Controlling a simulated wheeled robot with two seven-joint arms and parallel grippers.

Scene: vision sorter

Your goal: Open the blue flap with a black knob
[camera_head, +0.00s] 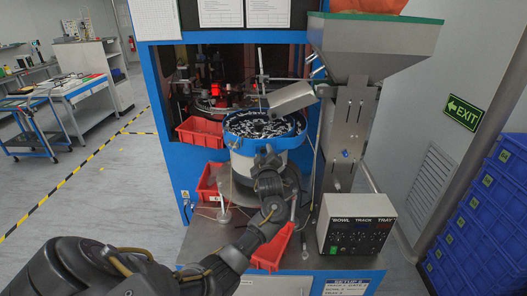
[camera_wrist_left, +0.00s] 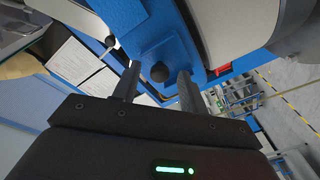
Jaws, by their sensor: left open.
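The blue flap (camera_wrist_left: 150,32) fills the upper middle of the left wrist view. Its round black knob (camera_wrist_left: 160,72) shows between my two finger ends. My left gripper (camera_wrist_left: 157,78) is open, with one finger to each side of the knob; I cannot tell whether either finger touches it. In the head view my left gripper (camera_head: 267,160) is in front of the bowl feeder (camera_head: 243,160), just below its blue rim. There I cannot pick out the flap or knob clearly; my gripper and arm cover part of that area. My right gripper is not in view.
A grey hopper (camera_head: 375,45) stands right of the bowl, with a metal chute (camera_head: 292,97) over it. Red bins (camera_head: 200,132) sit at the left and a red tray (camera_head: 272,250) lies in front. A control box (camera_head: 355,222) stands at the front right.

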